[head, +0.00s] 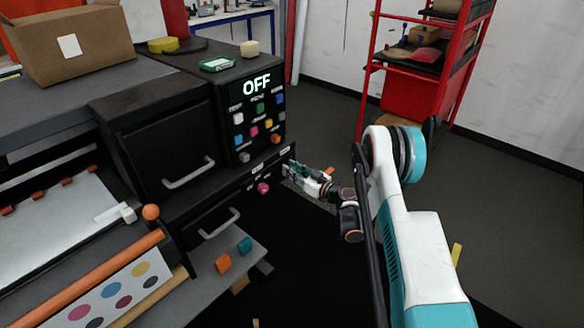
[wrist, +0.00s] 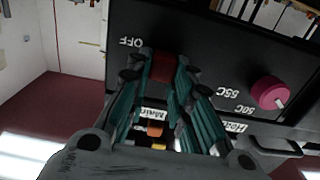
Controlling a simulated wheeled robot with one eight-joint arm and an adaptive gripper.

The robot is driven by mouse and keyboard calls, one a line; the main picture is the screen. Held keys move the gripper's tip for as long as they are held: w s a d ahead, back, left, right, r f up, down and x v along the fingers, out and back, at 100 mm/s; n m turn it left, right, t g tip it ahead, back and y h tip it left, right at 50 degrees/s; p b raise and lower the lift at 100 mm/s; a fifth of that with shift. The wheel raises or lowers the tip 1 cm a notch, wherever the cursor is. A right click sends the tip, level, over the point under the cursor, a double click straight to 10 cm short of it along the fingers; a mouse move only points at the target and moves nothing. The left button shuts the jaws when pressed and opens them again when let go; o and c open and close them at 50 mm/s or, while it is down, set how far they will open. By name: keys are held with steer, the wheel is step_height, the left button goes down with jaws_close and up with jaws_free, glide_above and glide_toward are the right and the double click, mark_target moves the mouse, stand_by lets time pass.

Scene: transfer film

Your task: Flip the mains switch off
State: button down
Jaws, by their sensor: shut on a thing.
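The black machine (head: 160,150) stands at the left in the head view, and its lit display (head: 257,85) reads OFF. My gripper (head: 294,168) is at the machine's lower right front corner. In the wrist view, which is upside down, my gripper's (wrist: 160,75) teal fingers are shut at the panel on a dark red piece (wrist: 162,67), which looks like the mains switch. An OFF label (wrist: 130,43) is beside the fingertips, and a label starting "Main" (wrist: 153,113) is partly hidden between the fingers. The fingers cover much of the switch.
A pink knob (head: 263,188) is on the panel close to my gripper; it also shows in the wrist view (wrist: 268,92). Coloured buttons (head: 255,130) are above. A red shelf rack (head: 420,90) stands at the back right. Open floor (head: 490,180) is at the right.

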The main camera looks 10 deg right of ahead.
mark_target(285, 148)
steer(key=shift+f, duration=0.85)
steer(key=c, duration=1.4)
jaws_free()
step_height(285, 148, up, 10)
